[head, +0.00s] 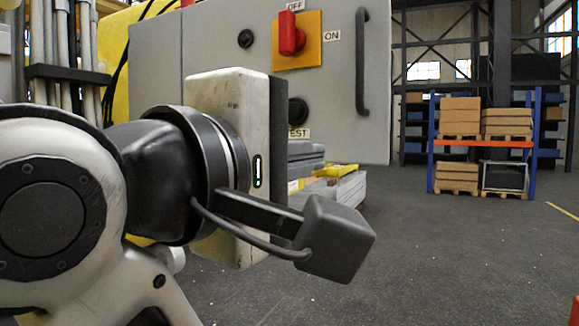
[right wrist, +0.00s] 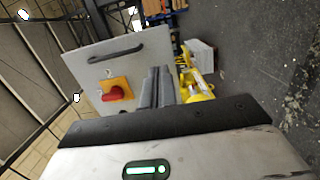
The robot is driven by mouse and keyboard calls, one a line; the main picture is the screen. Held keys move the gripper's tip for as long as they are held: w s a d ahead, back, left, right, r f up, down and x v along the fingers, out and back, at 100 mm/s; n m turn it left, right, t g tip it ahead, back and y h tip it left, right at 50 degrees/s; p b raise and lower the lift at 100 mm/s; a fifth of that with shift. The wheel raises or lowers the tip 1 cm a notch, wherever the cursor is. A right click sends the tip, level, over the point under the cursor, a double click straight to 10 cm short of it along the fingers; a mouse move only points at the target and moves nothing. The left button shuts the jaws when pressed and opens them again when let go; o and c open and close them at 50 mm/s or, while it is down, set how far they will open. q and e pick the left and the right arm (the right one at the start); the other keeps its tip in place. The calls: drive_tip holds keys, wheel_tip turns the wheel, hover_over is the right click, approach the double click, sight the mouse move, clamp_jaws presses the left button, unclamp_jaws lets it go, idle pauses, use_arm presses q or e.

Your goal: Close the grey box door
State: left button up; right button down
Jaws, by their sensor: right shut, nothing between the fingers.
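The grey box door (head: 345,90) fills the upper middle of the head view. It carries a red switch on a yellow plate (head: 312,55) and a dark bar handle (head: 361,62) near its right edge. It also shows in the right wrist view (right wrist: 148,72). How far it stands open I cannot tell. My right gripper (head: 318,155) is in front of the door's lower part, its white body hiding some of it. In the right wrist view its two dark fingers (right wrist: 159,72) are together and empty, overlapping the door's lower edge. Contact is unclear. My left gripper is not in view.
Pipes and cables (head: 80,50) stand at the far left beside yellow machinery. A low grey stack with a yellow item (head: 338,170) lies below the door. A blue and orange rack (head: 482,143) with boxes stands back right.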

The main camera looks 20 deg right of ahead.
drive_tip(key=d+b, duration=0.1)
drive_tip(key=b, duration=0.2)
approach(359, 151)
drive_tip(key=d, duration=0.4)
drive_tip(key=shift+s+a+r+p, duration=0.1)
drive_tip(key=shift+r+p, duration=0.1)
drive_tip(key=shift+p, duration=0.1)
